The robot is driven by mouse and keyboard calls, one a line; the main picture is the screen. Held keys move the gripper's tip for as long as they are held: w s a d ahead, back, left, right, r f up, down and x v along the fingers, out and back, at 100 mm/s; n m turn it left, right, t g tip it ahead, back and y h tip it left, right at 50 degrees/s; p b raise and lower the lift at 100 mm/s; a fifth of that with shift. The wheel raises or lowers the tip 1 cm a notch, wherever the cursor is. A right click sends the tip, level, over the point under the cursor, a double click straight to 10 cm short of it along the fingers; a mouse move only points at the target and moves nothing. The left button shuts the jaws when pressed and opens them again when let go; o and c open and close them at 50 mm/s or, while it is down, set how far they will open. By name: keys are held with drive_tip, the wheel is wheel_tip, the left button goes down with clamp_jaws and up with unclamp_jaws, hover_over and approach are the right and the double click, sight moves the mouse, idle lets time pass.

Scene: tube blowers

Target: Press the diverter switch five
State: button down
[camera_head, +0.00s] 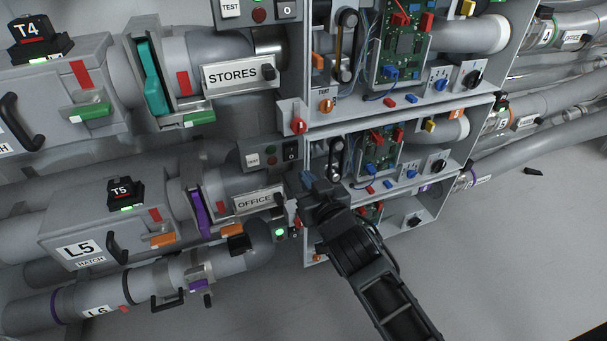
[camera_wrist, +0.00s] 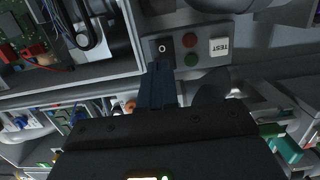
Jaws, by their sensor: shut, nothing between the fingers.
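The row beside the black T5 unit (camera_head: 124,193) has a grey control panel (camera_head: 263,157) above the OFFICE label (camera_head: 258,200). On it is a black rocker switch (camera_head: 291,150), which I take for diverter switch five. In the wrist view the rocker switch (camera_wrist: 162,48), marked O, sits beside red and green round lamps and a white TEST button (camera_wrist: 220,45). My gripper (camera_head: 307,180) is shut and empty, just below and right of the panel. In the wrist view its fingertips (camera_wrist: 160,68) end right by the switch; I cannot tell whether they touch it.
The row above has a similar panel, with a STORES label (camera_head: 232,74) and a T4 unit (camera_head: 34,33). A red knob (camera_head: 299,126) juts out near my gripper. Open cabinets with circuit boards (camera_head: 381,153) stand to the right. Free floor lies at lower right.

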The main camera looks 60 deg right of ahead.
drive_tip(key=f+v, duration=0.1)
drive_tip(key=v, duration=0.6)
drive_tip(key=shift+r, duration=0.3)
drive_tip(key=s+a+r+n+t+y+p, duration=0.1)
drive_tip(key=s+a+r+n+y+p, duration=0.3)
drive_tip(key=s+a, duration=0.8)
drive_tip(key=s+a+r+n+y+p, duration=0.2)
drive_tip(key=s+a+r+y+p, duration=0.1)
drive_tip(key=s+r, duration=0.5)
drive_tip(key=s+a+y, duration=0.1)
drive_tip(key=s+y, duration=0.1)
drive_tip(key=shift+s+a+r+n, duration=0.3)
drive_tip(key=shift+s+a+n, duration=0.05)
drive_tip(key=shift+n, duration=0.05)
drive_tip(key=c, duration=1.8)
unclamp_jaws()
